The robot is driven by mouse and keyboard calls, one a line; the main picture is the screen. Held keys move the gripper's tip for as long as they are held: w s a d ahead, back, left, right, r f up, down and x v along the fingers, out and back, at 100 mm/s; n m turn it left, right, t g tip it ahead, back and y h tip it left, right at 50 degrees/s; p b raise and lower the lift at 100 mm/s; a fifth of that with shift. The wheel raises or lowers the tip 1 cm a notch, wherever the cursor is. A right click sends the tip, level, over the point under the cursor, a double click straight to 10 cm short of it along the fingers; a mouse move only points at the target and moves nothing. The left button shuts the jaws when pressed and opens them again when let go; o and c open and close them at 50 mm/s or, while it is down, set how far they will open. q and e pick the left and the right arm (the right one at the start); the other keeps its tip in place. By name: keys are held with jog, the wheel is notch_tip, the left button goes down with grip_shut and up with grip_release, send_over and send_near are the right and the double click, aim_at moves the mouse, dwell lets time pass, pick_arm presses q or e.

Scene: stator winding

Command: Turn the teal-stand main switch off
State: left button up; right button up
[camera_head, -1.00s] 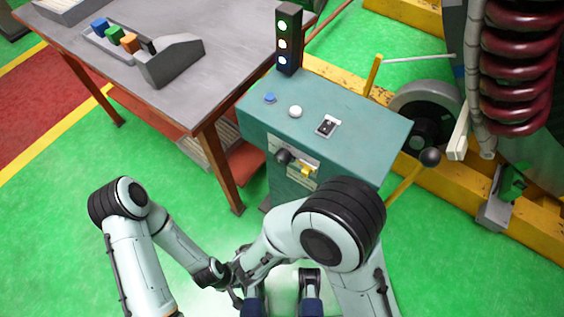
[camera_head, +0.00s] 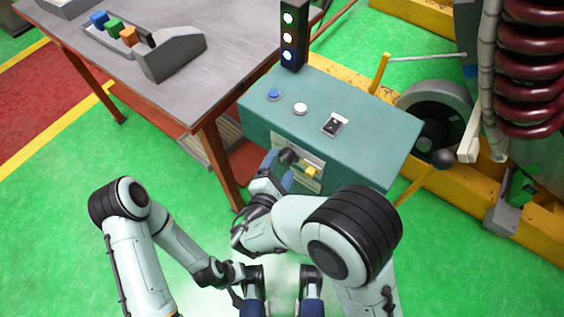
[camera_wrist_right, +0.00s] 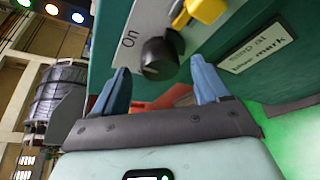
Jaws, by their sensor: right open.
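The teal stand (camera_head: 365,137) is right of the table. The black main switch knob (camera_head: 287,157) is on its front plate, beside a yellow part (camera_head: 312,170). In the right wrist view the black knob (camera_wrist_right: 160,58) is next to the word "On", and the yellow part (camera_wrist_right: 207,10) is above it. My right gripper (camera_head: 278,170) is at the front plate. Its blue fingers (camera_wrist_right: 162,85) are open, on either side of the knob's near end, with gaps visible. My left arm reaches in from the left; its gripper is unclear at the bottom.
The stand's top has a blue button (camera_head: 273,95), a white button (camera_head: 300,109) and a small switch (camera_head: 335,125). A lit signal tower (camera_head: 290,35) stands at its back corner. The grey table (camera_head: 150,90) is at left. A black-ball lever (camera_head: 443,158) is at right.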

jog(key=shift+x, duration=1)
jog(key=shift+c, duration=0.3)
jog(key=c, duration=1)
